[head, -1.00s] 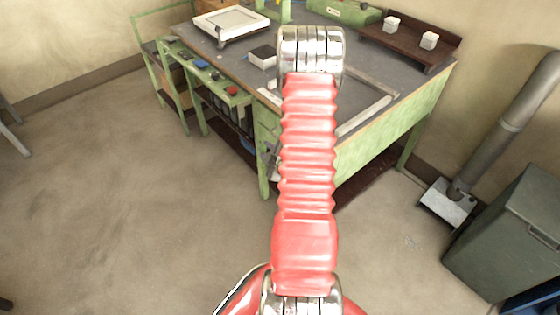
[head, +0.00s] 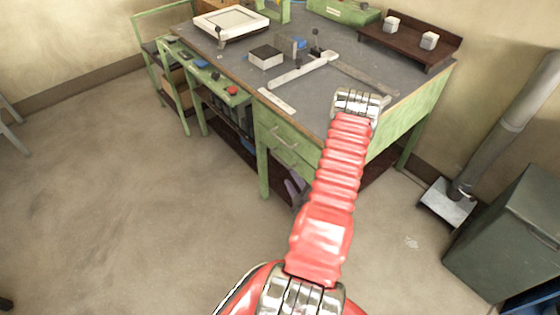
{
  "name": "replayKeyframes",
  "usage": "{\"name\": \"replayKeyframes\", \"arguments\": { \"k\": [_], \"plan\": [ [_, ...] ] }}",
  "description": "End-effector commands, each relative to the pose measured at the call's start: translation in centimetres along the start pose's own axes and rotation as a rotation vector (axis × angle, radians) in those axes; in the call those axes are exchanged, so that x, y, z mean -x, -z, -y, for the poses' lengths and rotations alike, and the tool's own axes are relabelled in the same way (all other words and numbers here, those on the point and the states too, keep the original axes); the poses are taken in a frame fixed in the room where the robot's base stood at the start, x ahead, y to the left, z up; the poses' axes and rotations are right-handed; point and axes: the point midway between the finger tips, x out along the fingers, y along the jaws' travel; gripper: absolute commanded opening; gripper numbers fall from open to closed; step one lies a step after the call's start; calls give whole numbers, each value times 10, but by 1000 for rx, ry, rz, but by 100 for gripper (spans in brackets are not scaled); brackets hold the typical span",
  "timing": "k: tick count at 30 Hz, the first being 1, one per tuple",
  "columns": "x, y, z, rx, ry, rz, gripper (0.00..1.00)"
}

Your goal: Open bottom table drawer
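The green table (head: 262,160) stands in the middle of the head view. Its front has two drawers, one above the other, each with a pale bar handle. The top drawer (head: 272,122) and the bottom drawer (head: 270,147) both look shut. The right part of the front is behind my red arm. A small grey-purple part, which looks like my gripper (head: 295,188), shows below the bottom drawer at the left edge of my arm. It is mostly hidden, so its fingers and any contact cannot be made out.
Metal profiles (head: 302,69), a small box (head: 265,57) and a brown rack (head: 410,48) are on the tabletop. A green side bench (head: 205,80) adjoins on the left. A grey bin (head: 510,240) and a pipe (head: 510,125) stand at right.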

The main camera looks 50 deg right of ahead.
Motion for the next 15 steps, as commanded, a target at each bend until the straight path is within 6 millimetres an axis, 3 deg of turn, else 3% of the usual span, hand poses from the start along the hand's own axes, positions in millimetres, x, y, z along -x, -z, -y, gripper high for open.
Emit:
{"name": "replayKeyframes", "arguments": {
  "k": [8,15],
  "plan": [
    [-5,0,0,1,0,0,28],
    [-31,2,0,2,1,-3,28]
  ]
}}
